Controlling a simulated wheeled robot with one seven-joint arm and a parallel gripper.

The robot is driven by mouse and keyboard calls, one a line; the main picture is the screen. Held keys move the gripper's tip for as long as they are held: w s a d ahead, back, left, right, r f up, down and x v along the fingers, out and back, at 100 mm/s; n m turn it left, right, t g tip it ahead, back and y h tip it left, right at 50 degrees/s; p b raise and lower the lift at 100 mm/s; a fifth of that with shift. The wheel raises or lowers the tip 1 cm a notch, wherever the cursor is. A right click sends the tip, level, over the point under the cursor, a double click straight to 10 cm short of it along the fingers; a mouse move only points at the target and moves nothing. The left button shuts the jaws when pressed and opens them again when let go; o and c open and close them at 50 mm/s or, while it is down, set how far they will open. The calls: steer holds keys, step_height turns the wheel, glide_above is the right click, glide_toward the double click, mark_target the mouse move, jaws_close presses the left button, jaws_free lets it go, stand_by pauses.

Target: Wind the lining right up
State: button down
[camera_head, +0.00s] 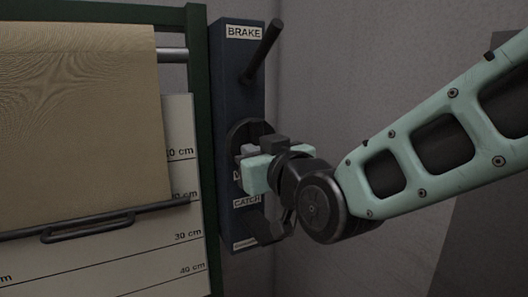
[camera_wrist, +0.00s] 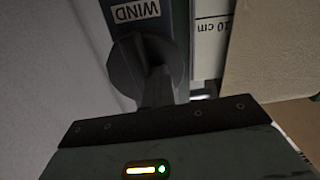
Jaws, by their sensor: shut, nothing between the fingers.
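The tan lining (camera_head: 80,120) hangs in front of a white scale board (camera_head: 185,255). Its dark bottom bar (camera_head: 160,207), with a loop handle (camera_head: 88,229), has its right end near the 20 cm mark. A dark blue panel (camera_head: 225,95) stands to the right; its WIND label (camera_wrist: 136,11) shows in the wrist view, above a dark round disc (camera_wrist: 125,68) with a protruding part. My gripper (camera_head: 250,168) is shut and empty, right at this disc, partly covering it in the head view.
A dark brake lever (camera_head: 262,52) sticks out up and right beside the BRAKE label. A CATCH label (camera_head: 247,201) sits lower on the panel, its control partly hidden by my wrist. A green post (camera_head: 198,120) separates lining and panel. Grey wall lies right.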

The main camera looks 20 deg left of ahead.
steer(key=shift+w+d+r+m+t, duration=0.2)
steer(key=shift+w+d+r, duration=0.15)
steer(key=shift+w, duration=0.15)
steer(key=shift+w+d+r+m+t, duration=0.1)
steer(key=shift+w+d+r+t, duration=0.15)
steer(key=shift+w, duration=0.25)
steer(key=c, duration=1.8)
jaws_free()
steer(key=shift+c, duration=0.2)
steer(key=shift+s+d+f+b, duration=0.3)
steer(key=shift+d+b, duration=0.1)
steer(key=shift+b, duration=0.1)
steer(key=o, duration=0.6)
steer(key=b+v, duration=0.2)
steer(key=v, duration=0.6)
steer(key=shift+b, duration=0.4)
steer(key=shift+s+d, duration=0.35)
steer(key=shift+s, duration=0.15)
